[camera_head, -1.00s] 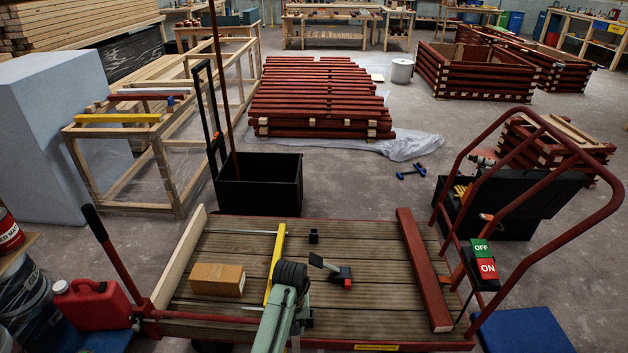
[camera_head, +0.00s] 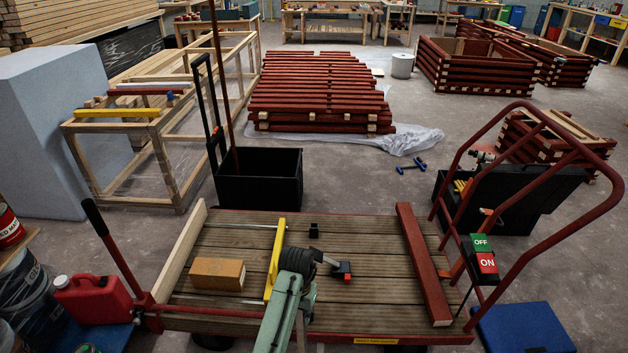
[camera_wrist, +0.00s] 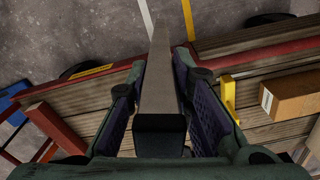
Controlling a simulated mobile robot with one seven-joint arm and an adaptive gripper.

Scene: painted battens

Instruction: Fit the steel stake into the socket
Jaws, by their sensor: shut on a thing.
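My gripper (camera_wrist: 161,66) is shut on the steel stake (camera_wrist: 161,85), a straight grey square bar. In the wrist view the stake runs away between the two finger pads, with a dark square end nearest the camera.
A red tube handle (camera_head: 560,250) rises at the right. Bare planks lie right of my wrist.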

